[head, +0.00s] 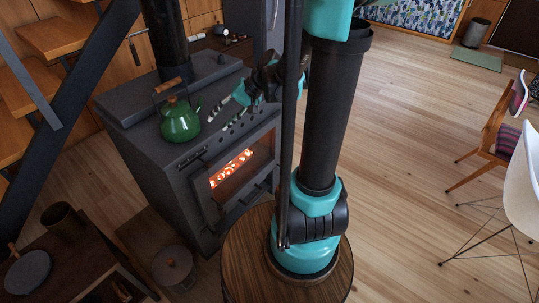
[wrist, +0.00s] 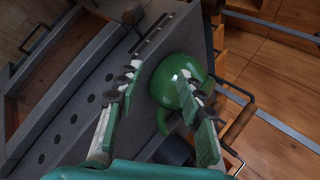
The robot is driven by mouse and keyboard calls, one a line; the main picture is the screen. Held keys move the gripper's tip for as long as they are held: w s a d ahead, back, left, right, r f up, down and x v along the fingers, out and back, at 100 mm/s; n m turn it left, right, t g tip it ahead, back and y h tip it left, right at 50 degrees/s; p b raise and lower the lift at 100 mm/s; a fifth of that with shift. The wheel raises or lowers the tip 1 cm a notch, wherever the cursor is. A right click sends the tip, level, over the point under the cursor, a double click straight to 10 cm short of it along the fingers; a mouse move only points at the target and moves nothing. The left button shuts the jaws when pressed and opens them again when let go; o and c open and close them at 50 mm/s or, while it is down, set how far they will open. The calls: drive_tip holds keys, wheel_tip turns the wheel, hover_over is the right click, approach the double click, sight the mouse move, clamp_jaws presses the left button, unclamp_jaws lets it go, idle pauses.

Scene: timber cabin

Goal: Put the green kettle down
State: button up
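The green kettle (head: 180,122) stands upright on the flat top of the dark stove (head: 138,129). Its wooden handle is raised and its spout points right, towards my gripper. My gripper (head: 221,117) is to the right of the kettle, with its fingers spread apart and nothing held between them. In the wrist view the gripper (wrist: 160,78) is open, and the kettle (wrist: 172,78) shows beyond the fingers. The right finger covers part of the kettle there. In the head view a gap shows between the kettle and the fingertips.
The stove has a glowing glass door (head: 232,168) at its front and a black flue pipe (head: 165,40) behind the kettle. A round wooden table (head: 240,270) stands in front. Chairs (head: 522,165) are at the right. The wooden floor between is clear.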

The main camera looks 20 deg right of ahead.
drive_tip(key=s+d+f+n+t+h, duration=0.2)
drive_tip(key=s+d+f+h, duration=0.6)
drive_tip(key=s+d, duration=0.4)
drive_tip(key=shift+s+d+f+h, duration=0.2)
drive_tip(key=shift+s+d+h, duration=0.15)
drive_tip(key=shift+s, duration=0.35)
